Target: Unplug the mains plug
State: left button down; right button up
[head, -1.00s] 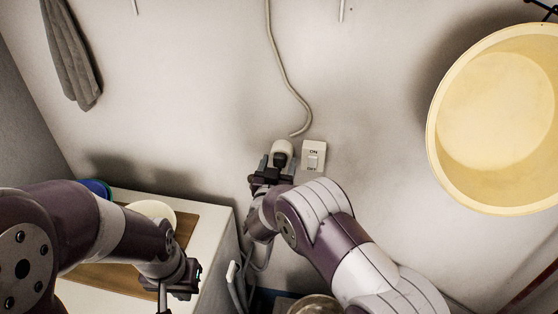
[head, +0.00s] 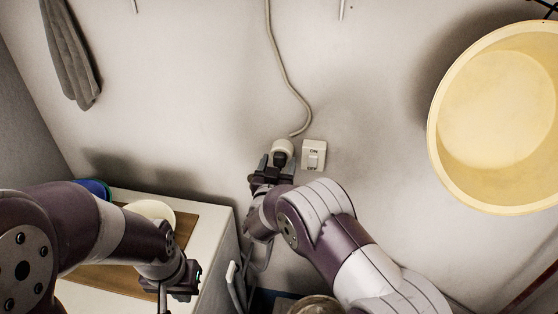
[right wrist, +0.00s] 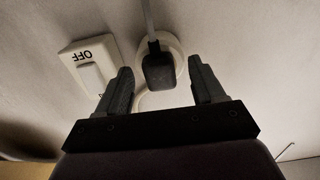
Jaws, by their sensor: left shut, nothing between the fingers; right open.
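The black mains plug (right wrist: 158,70) sits in a round white wall socket (right wrist: 176,50), with a grey cord leaving it. In the head view the socket (head: 283,146) shows above my right gripper (head: 272,163), and the dark plug is partly hidden there. In the right wrist view my right gripper (right wrist: 160,90) is open, with one finger on each side of the plug and a gap to each. Whether the fingertips reach the plug's depth is hard to tell. My left gripper (head: 164,296) is shut and empty over the counter at the lower left.
A white ON/OFF switch (head: 314,155) is on the wall just right of the socket. A grey cord (head: 284,75) runs down the wall above. A yellow basin (head: 437,125) hangs at the right, a grey cloth (head: 70,55) at the upper left. The counter (head: 213,245) holds a white bowl (head: 152,210).

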grip_shut()
jog(key=s+a+p, duration=0.1)
jog(key=s, duration=0.5)
dwell(1.1)
jog(key=shift+a, duration=0.1)
